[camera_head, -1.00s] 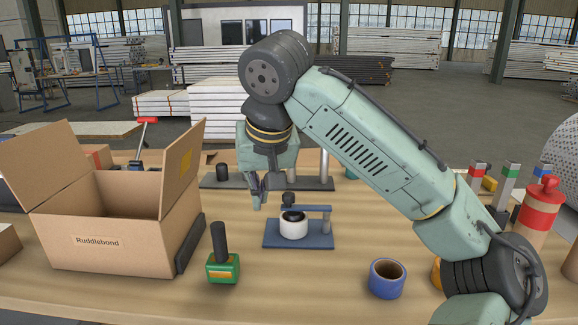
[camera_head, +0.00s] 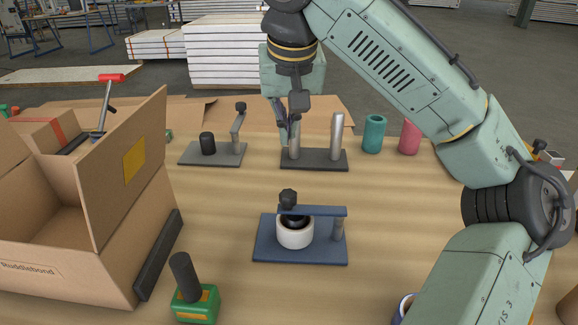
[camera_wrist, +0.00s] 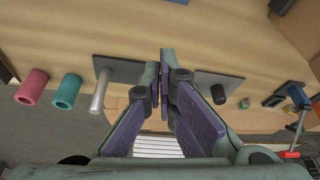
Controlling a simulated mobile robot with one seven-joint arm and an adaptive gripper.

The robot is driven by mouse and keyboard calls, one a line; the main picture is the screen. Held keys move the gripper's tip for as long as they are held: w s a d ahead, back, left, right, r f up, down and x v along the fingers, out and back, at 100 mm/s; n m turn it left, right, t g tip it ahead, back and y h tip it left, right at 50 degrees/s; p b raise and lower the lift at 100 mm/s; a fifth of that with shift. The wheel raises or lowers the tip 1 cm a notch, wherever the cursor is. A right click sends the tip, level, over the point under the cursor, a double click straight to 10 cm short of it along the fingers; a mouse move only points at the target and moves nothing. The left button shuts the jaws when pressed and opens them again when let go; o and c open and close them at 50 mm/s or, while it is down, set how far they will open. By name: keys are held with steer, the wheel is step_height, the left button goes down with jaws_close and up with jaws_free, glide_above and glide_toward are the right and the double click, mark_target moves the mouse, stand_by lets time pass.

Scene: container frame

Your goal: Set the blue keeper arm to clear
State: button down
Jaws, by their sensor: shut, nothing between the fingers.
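The blue keeper arm (camera_head: 325,211) is a flat bar on a grey post at the right of a blue base (camera_head: 300,256). It reaches left across the top of a white ring-shaped part (camera_head: 296,237) with a dark centre. A black knob (camera_head: 288,197) sits at the bar's left end. My gripper (camera_head: 284,140) points down in the head view, apart from the keeper arm and beyond it in the picture. Its purple-padded fingers are shut and empty, also in the wrist view (camera_wrist: 166,60). A blue corner at the wrist view's top edge (camera_wrist: 282,5) may be the base.
Behind stand a grey base with two posts (camera_head: 315,160) and another with a black cylinder and raised arm (camera_head: 213,155). An open cardboard box (camera_head: 85,265) is at left. A green block with a dark handle (camera_head: 195,305) is in front. Teal (camera_head: 373,134) and pink (camera_head: 409,137) cylinders stand behind right.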

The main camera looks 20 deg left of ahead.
step_height(320, 180, down, 10)
steer(key=p, duration=0.2)
steer(key=shift+s+d+r, duration=0.15)
steer(key=shift+s+r, duration=0.1)
steer(key=shift+s, duration=0.05)
steer(key=shift+s, duration=0.1)
stand_by(0.6)
